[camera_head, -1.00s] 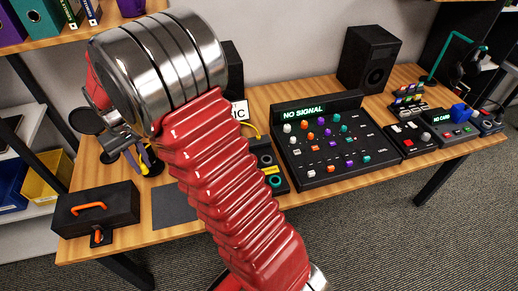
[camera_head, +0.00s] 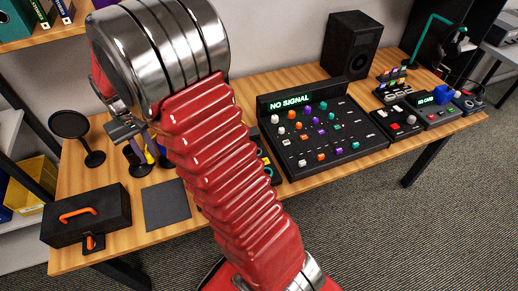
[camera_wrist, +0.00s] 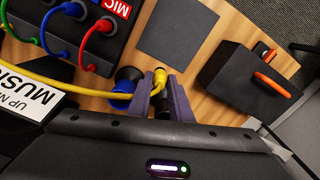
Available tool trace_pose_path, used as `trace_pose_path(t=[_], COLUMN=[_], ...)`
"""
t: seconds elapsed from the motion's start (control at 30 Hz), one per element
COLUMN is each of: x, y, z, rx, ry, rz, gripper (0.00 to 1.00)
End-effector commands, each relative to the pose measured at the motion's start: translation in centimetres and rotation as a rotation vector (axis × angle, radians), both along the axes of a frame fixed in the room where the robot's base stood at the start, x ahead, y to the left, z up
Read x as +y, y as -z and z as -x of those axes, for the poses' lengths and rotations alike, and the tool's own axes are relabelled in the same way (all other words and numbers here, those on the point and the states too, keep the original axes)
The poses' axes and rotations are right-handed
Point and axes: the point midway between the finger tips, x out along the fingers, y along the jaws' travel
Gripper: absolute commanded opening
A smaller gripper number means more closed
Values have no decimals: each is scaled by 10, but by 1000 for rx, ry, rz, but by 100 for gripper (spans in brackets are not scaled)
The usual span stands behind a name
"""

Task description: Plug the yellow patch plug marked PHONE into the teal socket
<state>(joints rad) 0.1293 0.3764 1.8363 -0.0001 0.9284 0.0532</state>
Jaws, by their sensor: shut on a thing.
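My gripper (camera_wrist: 160,84) has its two purple fingers closed on the yellow plug (camera_wrist: 159,77) in the wrist view. A yellow cable (camera_wrist: 95,92) runs from the plug to the left. No PHONE mark is readable on it. In the head view my gripper shows small beside my red arm, with a bit of yellow (camera_head: 150,156) at its fingers. The teal socket (camera_head: 268,171) is a ring on a black box just right of my arm, which partly hides the box. My gripper is well left of this socket.
The black mixer (camera_head: 318,135) showing NO SIGNAL stands right of the socket box. A grey mat (camera_head: 167,206) and a black case (camera_head: 88,216) with an orange handle lie at the left. In the wrist view, a black box holds green, blue and red plugs (camera_wrist: 104,25).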

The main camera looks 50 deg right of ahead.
Motion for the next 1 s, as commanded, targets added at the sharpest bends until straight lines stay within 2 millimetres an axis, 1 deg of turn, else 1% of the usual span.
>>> trace_pose_path(t=[0.03, 0.2, 0.37, 0.5, 0.67, 0.8, 1.0], x=[-18, -72, -116, -150, -184, -207, -232], y=[0, 1, 2, 4, 6, 8, 12], z=[9, 40, 74, 107, 148, 186, 240], rx=[1, 0, 0, 0, 0, 0, 1], ry=[52, 222, 382, 522, 682, 822, 1013], rz=[0, 0, 0, 0, 0, 0, 0], gripper=[0, 0, 0, 0, 0, 0, 0])
